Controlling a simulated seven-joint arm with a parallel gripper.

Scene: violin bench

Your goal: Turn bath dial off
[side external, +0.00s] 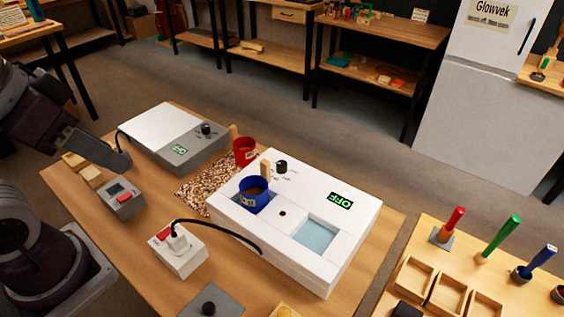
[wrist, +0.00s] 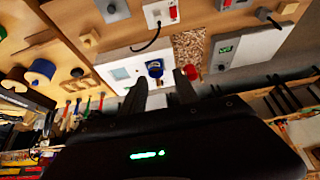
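The bath (side external: 330,262) is a white box on the wooden table, with a pool of pale blue water. A black dial (side external: 281,166) stands on its back left part, and its small green-lit display (side external: 341,200) appears to read OFF. A blue pot (side external: 256,198) with a wooden handle is set in the bath beside the dial. The bath also shows in the wrist view (wrist: 117,74); the dial cannot be made out there. My gripper (wrist: 162,88) is open and empty in the wrist view, apart from the bath. In the side view my arm is at the left, away from the dial.
A grey hotplate (side external: 150,128) with its own black knob and lit display stands behind left. A red mug (side external: 245,151) stands near a speckled mat (side external: 207,188). A switch box (side external: 122,200) and a plugged socket (side external: 178,252), its black cable running to the bath, lie in front.

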